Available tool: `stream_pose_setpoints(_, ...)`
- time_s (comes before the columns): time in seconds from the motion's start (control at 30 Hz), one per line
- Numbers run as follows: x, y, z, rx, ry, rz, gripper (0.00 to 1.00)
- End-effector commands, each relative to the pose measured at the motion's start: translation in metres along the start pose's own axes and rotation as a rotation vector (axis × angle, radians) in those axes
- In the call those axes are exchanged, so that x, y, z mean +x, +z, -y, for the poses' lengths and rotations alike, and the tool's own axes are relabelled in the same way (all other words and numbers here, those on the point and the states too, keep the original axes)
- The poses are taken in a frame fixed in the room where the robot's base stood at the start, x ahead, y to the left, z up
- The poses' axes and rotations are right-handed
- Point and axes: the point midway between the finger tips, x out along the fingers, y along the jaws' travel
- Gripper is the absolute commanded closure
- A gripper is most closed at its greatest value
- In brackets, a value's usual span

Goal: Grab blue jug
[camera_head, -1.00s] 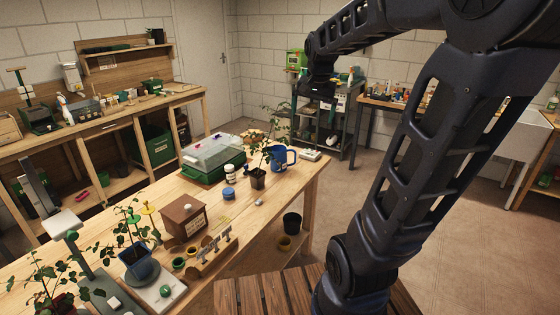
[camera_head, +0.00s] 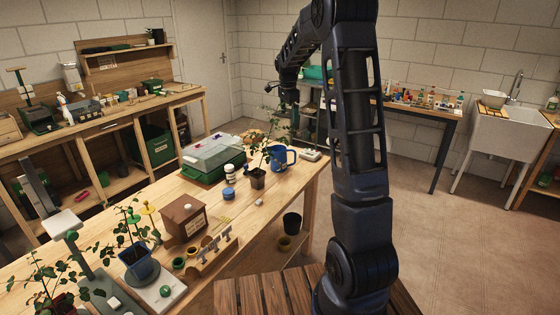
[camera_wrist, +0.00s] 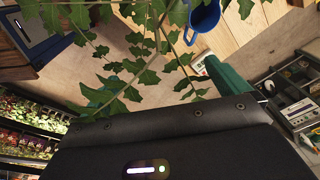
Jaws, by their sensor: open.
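The blue jug (camera_head: 281,159) stands on the wooden bench in the head view, near its far right end, just right of a potted seedling. In the wrist view part of the blue jug (camera_wrist: 204,20) shows at the top edge, beside the seedling's leaves. My gripper (camera_head: 291,97) is up in the air above the far end of the bench, above the jug and apart from it. Its fingers are small and dark in the head view. It is open and nothing shows between the fingers.
The tall potted seedling (camera_head: 257,178) stands close left of the jug, and its leaves (camera_wrist: 140,75) spread across the wrist view. A green tray with a clear lid (camera_head: 213,158), a small blue tub (camera_head: 229,193) and a wooden box (camera_head: 184,218) stand on the bench (camera_head: 300,195).

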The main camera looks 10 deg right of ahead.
Motion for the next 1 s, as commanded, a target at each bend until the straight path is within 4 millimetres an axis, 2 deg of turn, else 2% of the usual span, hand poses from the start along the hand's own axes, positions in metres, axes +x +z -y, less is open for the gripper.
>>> stream_pose_setpoints(0.03,0.014,-0.001,0.013,0.034,0.013,-0.003,0.00)
stream_pose_setpoints(0.2,0.056,-0.002,0.051,0.168,0.048,-0.017,0.00)
stream_pose_setpoints(0.5,0.136,-0.002,0.108,0.393,0.098,-0.055,0.00)
stream_pose_setpoints(0.7,0.169,-0.001,0.127,0.484,0.115,-0.075,0.00)
stream_pose_setpoints(1.0,0.191,-0.001,0.128,0.507,0.120,-0.080,0.00)
